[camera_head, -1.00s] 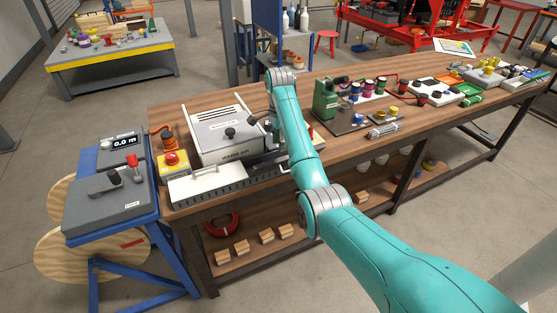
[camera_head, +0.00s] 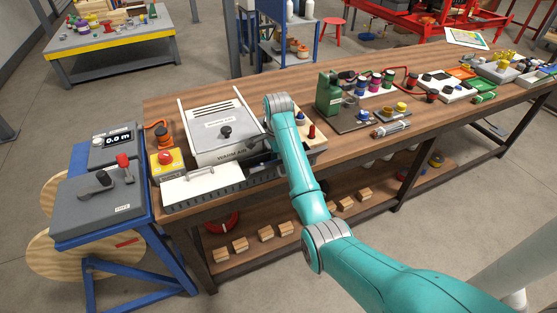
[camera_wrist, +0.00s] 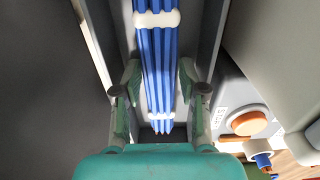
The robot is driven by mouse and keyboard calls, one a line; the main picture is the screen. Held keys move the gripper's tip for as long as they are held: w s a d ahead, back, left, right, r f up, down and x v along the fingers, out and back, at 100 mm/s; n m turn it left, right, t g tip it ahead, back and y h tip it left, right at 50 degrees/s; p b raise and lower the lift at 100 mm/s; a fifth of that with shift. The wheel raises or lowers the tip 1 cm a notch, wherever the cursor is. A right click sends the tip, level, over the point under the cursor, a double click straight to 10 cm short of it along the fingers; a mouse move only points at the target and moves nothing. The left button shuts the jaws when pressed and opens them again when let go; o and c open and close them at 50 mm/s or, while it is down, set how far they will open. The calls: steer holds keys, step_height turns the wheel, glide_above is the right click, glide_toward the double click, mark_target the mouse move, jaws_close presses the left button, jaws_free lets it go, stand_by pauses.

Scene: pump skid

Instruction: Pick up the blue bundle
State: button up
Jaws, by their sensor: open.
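The blue bundle (camera_wrist: 158,65), several thin blue rods or wires held by white ties, lies lengthwise in a grey channel (camera_wrist: 207,30) in the wrist view. My gripper (camera_wrist: 159,78) is open, with one green finger on each side of the bundle. Small gaps show between the fingers and the bundle. The lower end of the bundle tapers just beyond my wrist housing. In the head view my arm hides the gripper and the bundle, beside the grey box marked as a warm air unit (camera_head: 226,135).
An orange round knob (camera_wrist: 248,123) on a grey unit sits close right of my gripper. On the wooden bench (camera_head: 200,206), a green machine (camera_head: 328,92) and several small parts stand to the right. A yellow box with a red button (camera_head: 166,160) is at the left.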

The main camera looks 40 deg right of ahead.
steer(key=c, duration=0.7)
steer(key=shift+o, duration=0.2)
